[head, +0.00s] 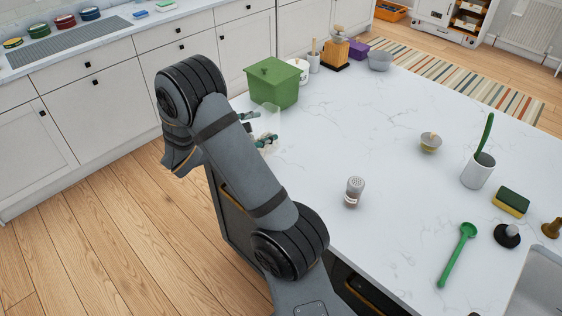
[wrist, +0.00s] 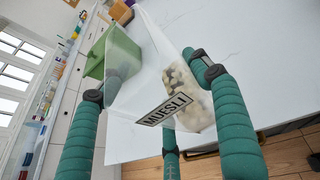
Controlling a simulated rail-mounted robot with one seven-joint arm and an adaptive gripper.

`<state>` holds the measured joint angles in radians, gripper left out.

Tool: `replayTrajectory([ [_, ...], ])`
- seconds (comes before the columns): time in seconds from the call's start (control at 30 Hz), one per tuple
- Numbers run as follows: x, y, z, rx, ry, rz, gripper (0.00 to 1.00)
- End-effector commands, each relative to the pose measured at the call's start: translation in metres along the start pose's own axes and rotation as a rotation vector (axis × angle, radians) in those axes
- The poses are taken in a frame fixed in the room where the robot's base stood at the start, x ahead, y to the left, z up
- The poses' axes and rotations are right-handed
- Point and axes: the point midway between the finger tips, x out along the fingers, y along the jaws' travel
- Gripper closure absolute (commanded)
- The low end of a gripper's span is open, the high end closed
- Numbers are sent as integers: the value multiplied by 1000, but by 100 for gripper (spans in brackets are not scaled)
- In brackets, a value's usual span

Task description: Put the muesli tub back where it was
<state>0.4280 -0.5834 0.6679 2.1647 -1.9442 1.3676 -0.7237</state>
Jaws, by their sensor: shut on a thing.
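The muesli tub (wrist: 145,75) is a clear, frosted container with pale pieces inside and a "MUESLI" label, seen tilted in the wrist view. My gripper (wrist: 150,84) has its green padded fingers on both sides of the tub and is shut on it. In the head view my gripper (head: 259,128) is at the left edge of the white counter (head: 320,130), just in front of a green box. There the tub (head: 267,109) is a faint pale shape, partly hidden by the fingers. I cannot tell whether it touches the counter.
The green lidded box (head: 272,83) stands close behind the tub. A white mug (head: 300,72), a utensil cup (head: 314,62) and a wooden dispenser (head: 336,48) stand farther back. A shaker (head: 354,191) stands nearer. The counter's middle is mostly clear.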

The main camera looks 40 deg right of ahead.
Motion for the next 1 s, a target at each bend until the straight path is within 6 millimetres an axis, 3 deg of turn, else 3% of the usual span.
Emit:
replayTrajectory([
  [0.03,28,-14,16,25,-3,-34,76],
  [0.2,87,-62,69,51,-3,-105,76],
  [0.33,110,-90,94,62,-2,-140,76],
  [0.47,119,-103,104,66,1,-157,76],
  [0.57,117,-96,98,62,4,-159,76],
  [1.0,93,-20,29,66,3,-163,76],
])
